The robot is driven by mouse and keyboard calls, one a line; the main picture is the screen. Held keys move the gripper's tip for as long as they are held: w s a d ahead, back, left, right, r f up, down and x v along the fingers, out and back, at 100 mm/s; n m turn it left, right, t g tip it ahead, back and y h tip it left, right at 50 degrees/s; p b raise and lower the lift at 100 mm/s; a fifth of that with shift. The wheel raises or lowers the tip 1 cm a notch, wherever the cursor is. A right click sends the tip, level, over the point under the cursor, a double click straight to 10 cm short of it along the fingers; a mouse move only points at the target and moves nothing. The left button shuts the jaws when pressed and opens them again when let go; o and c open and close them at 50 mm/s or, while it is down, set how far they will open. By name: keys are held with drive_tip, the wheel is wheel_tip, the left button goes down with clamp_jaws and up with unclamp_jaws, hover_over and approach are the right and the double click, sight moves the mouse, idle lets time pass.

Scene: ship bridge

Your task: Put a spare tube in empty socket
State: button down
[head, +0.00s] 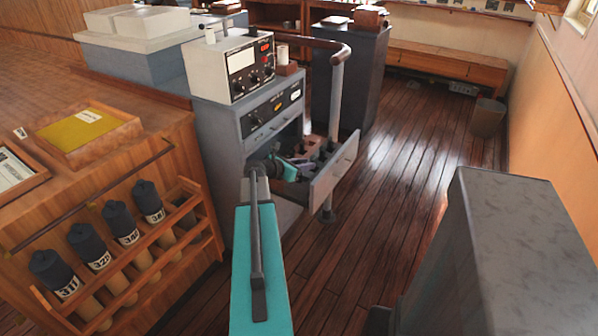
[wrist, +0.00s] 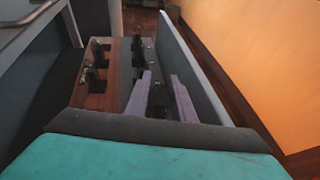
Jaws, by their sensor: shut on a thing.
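My gripper (wrist: 163,98) is inside the open drawer (head: 338,172) of the grey cabinet, its pale purple fingers pointing away from the wrist camera. The fingers are shut on a small dark thing (wrist: 157,95), probably a tube; its shape is mostly hidden. A brown wooden block (wrist: 85,99) left of the fingers carries dark upright tubes (wrist: 97,52). More dark tubes (wrist: 137,46) stand on a dark grey strip beside it. In the head view my gripper (head: 303,170) shows small and partly hidden among the drawer contents. I cannot make out an empty socket.
A radio set (head: 232,65) with dials sits on the cabinet, with a curved handrail (head: 336,95) beside it. A chart rack (head: 130,262) with several capped rolls is at the left. A dark grey box (head: 490,260) stands right. Open floor (head: 410,140) lies beyond.

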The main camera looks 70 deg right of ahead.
sight(311, 177)
drive_tip(key=shift+s+d+r+m+g+y+b, duration=0.25)
drive_tip(key=shift+d+r+m+g+y+b, duration=0.1)
drive_tip(key=shift+d+m+g+y, duration=0.3)
drive_tip(key=shift+s+d+r+m+g+y+b, duration=0.35)
drive_tip(key=shift+d+m+g+y, duration=0.2)
drive_tip(key=shift+m, duration=0.25)
drive_tip(key=shift+s+d+r+m+g+y+b, duration=0.2)
drive_tip(key=shift+d+r+m+g+y+b, duration=0.15)
drive_tip(key=shift+d+m+g+y, duration=0.3)
drive_tip(key=shift+a, duration=0.1)
drive_tip(key=shift+f, duration=0.15)
drive_tip(key=shift+f+b, duration=3)
drive_tip(key=shift+f, duration=0.2)
drive_tip(key=shift+f, duration=0.55)
drive_tip(key=c, duration=1.4)
unclamp_jaws()
drive_tip(key=shift+c, duration=0.2)
